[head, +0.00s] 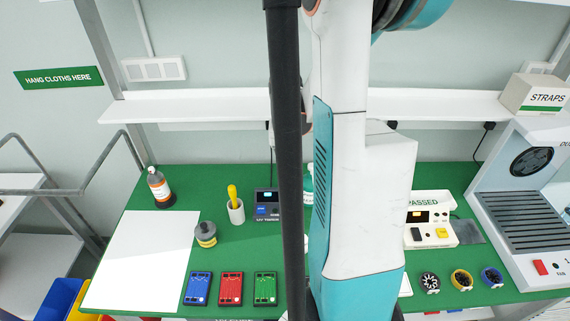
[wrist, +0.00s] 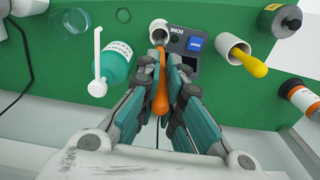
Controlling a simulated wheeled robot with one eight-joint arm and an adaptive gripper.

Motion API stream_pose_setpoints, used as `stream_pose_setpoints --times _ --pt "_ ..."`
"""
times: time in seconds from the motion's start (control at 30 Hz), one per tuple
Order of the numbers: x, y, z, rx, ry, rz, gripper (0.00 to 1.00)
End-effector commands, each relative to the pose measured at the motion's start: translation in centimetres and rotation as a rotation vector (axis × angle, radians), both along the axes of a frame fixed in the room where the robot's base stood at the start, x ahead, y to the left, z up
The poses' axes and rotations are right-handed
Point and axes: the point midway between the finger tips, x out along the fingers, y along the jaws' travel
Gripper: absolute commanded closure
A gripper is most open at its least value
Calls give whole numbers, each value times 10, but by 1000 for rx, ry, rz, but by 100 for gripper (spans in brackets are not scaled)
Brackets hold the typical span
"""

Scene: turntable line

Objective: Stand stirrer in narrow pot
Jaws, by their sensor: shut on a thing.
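In the wrist view my gripper (wrist: 163,68) is shut on an orange-handled stirrer (wrist: 161,96). The stirrer's far end points at a small white pot (wrist: 153,29) with an open mouth, just beyond the fingertips. I cannot tell whether the tip is inside the mouth or above it. A second, wider-looking white pot (wrist: 229,46) stands to the right, holding a yellow-handled tool (wrist: 250,64). That pot also shows in the head view (head: 236,214). My gripper, the stirrer and the small pot are hidden behind my arm and the dark post in the head view.
A dark device with a lit display (wrist: 190,47) stands right beside the small pot. A teal bottle (wrist: 115,62) with a white nozzle is at its left. A grey-lidded jar (head: 205,234), an orange-labelled bottle (head: 160,188) and a white sheet (head: 140,260) lie left on the green table.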

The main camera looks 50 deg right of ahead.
Motion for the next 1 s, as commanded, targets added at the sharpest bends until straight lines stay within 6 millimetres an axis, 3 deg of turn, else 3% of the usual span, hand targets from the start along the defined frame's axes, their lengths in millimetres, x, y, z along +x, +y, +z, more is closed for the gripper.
stream_pose_setpoints --times 1.0 --pt "0 0 -76 0 0 0 100"
